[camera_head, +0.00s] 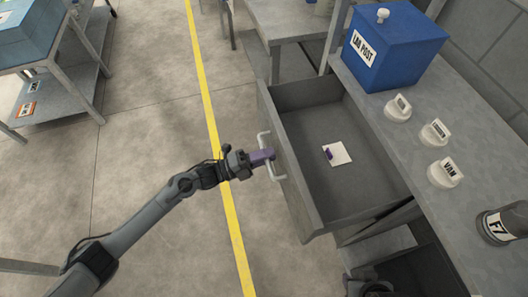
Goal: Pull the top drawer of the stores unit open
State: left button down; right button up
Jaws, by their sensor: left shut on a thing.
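The top drawer (318,215) of the grey stores unit is pulled well out, and its inside shows. A pale bar handle (266,143) stands on its front. My left gripper (265,157) reaches in from the left and is shut on the handle; its purple-grey fingers cover the middle of the bar. In the drawer lies a white square (342,155) with a small purple thing (328,153) at its left side.
On the unit's top (400,140) stand a blue LAB POST box (395,50), several white labelled knobs (443,173) and an F7 canister (503,223). A dark open space shows below the drawer. The floor left of the drawer is clear, with a yellow line (206,100).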

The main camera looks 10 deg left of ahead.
dwell(0.3)
pick_arm(q)
jog(key=c, duration=1.2)
grip_release()
jog(key=shift+a, duration=0.15)
jog(key=p+v, duration=0.1)
jog(key=v, duration=0.9)
jog(key=shift+s+a, duration=0.2)
jog(key=shift+a, duration=0.1)
